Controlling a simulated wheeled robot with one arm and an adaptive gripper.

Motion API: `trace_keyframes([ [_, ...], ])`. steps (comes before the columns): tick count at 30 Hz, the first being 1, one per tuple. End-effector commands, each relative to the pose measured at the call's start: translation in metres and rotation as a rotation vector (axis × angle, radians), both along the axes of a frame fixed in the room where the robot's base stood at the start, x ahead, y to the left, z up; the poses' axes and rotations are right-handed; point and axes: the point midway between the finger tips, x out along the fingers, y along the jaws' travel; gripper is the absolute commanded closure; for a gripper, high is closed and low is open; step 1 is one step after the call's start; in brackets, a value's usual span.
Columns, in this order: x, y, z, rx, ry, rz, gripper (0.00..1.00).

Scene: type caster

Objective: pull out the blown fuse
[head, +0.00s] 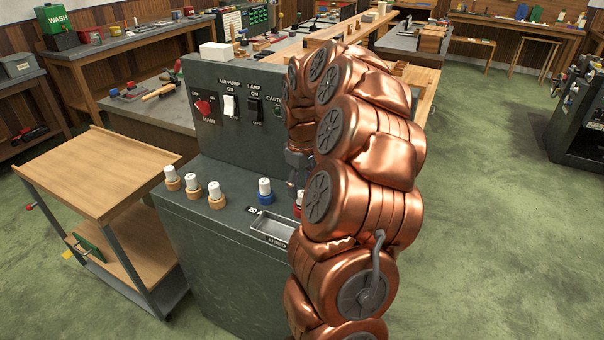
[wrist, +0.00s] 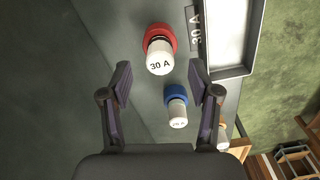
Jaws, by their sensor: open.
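In the wrist view a white fuse marked 30 A (wrist: 159,62) stands in a red holder (wrist: 160,36). A white fuse (wrist: 177,120) in a blue holder (wrist: 175,92) is nearer the gripper's right finger. My gripper (wrist: 160,82) is open and empty, its fingers spread, with the 30 A fuse just beyond the tips. In the head view the blue-holder fuse (head: 265,187) shows clearly. The red-holder fuse (head: 299,196) is partly hidden by my arm, as is my gripper. I cannot tell by looks which fuse is blown.
A shallow metal tray (head: 271,231) labelled USED is set in the console top (head: 225,222). Several fuses in tan holders (head: 193,184) stand at its left. The upright panel (head: 225,97) with switches rises behind. A wooden cart (head: 100,170) stands left.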

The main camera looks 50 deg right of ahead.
Motion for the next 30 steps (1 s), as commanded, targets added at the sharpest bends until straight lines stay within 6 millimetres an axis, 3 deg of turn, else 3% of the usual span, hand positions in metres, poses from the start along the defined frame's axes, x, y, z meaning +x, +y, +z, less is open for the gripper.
trace_keyframes([
  [10, 0.000, 0.001, -0.038, 0.001, 0.000, 0.000, 0.38],
  [22, 0.000, 0.000, -0.044, -0.001, -0.001, 0.000, 0.38],
  [30, 0.000, 0.000, -0.044, -0.001, -0.001, 0.000, 0.66],
])
